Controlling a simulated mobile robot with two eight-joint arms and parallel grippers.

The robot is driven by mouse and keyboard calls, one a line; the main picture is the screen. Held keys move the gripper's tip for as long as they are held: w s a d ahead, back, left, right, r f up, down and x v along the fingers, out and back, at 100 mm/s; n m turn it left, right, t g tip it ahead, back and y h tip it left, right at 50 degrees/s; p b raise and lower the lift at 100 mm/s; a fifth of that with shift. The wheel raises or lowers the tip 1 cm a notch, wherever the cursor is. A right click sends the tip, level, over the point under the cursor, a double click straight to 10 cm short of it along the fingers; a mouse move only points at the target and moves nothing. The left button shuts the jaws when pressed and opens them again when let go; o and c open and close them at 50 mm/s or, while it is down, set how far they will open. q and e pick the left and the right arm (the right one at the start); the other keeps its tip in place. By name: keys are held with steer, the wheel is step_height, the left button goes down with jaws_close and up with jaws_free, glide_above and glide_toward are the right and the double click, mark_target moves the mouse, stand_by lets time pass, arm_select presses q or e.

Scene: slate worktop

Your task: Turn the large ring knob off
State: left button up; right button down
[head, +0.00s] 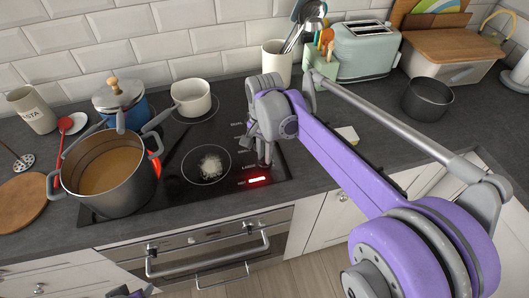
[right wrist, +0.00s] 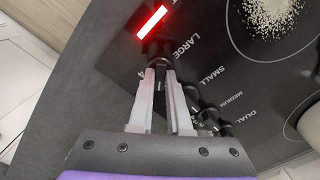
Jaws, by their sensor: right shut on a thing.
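The large ring knob (right wrist: 160,50) is a small black knob by the word LARGE at the hob's corner. A red light (right wrist: 151,22) glows beside it; the light (head: 257,180) also shows in the head view. My right gripper (right wrist: 160,72) points down at the knob, its grey fingers shut on it and partly hiding it. In the head view my right gripper (head: 264,162) is over the right front of the black hob (head: 180,205).
Several other black knobs (right wrist: 205,112) line up close beside the right finger. A large pot (head: 110,190) of brown liquid stands on the hob's left, with a red glow by it. White grains (head: 212,165) lie on a ring. A white saucepan (head: 191,98) stands behind.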

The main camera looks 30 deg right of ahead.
steer(key=n, duration=0.5)
steer(key=shift+n, duration=0.3)
steer(key=shift+n+p, duration=0.4)
steer(key=shift+n, duration=1.8)
steer(key=c, duration=0.9)
jaws_free()
steer(key=shift+o, duration=0.2)
step_height(320, 180, up, 11)
steer(key=shift+p, duration=0.4)
steer(key=shift+f, duration=0.15)
